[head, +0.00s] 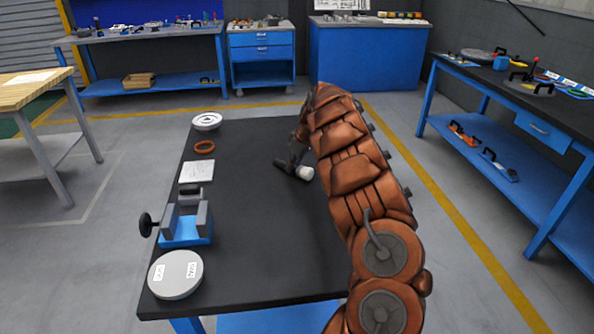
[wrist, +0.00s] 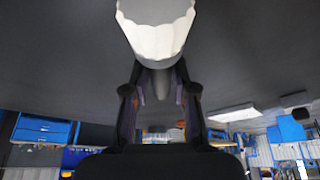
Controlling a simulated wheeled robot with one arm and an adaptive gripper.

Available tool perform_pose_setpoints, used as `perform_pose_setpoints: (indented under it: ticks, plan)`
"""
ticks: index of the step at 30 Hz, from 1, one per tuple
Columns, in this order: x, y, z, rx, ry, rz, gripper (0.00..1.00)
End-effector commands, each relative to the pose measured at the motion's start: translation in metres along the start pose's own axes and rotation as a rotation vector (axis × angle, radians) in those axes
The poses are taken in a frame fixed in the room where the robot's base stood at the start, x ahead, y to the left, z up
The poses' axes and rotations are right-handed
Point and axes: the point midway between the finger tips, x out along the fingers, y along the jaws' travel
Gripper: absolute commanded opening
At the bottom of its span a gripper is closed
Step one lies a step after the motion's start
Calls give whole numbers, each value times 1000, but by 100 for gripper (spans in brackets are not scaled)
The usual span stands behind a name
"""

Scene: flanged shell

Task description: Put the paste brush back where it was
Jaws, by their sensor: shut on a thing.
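The paste brush (wrist: 157,32) shows large in the wrist view as a pale, ribbed head with a grey stem. My gripper (wrist: 159,88) is shut on the grey stem, one finger on each side. In the head view the brush's white end (head: 304,173) shows beside my gripper (head: 287,166), over the middle of the black table (head: 250,225). I cannot tell whether the brush touches the tabletop. My arm hides the table's right part, and no holder for the brush is clear to see.
Along the table's left side lie a flanged white part (head: 207,121), an orange ring (head: 204,147), a paper sheet (head: 197,171), a blue vise (head: 187,228) with a black knob and a round grey lidded tin (head: 176,275). The table's middle is bare.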

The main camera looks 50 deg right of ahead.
Motion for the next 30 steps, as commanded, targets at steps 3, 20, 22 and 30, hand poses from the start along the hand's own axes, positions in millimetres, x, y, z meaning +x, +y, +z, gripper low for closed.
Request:
perform_pose_setpoints:
  ticks: [3,20,22,30]
  plan:
    - [0,0,0,0,0,0,0]
    - [-16,0,-8,-1,3,2,0]
    - [-23,0,-11,-1,4,2,0]
    - [-34,-6,-7,1,-3,-3,0]
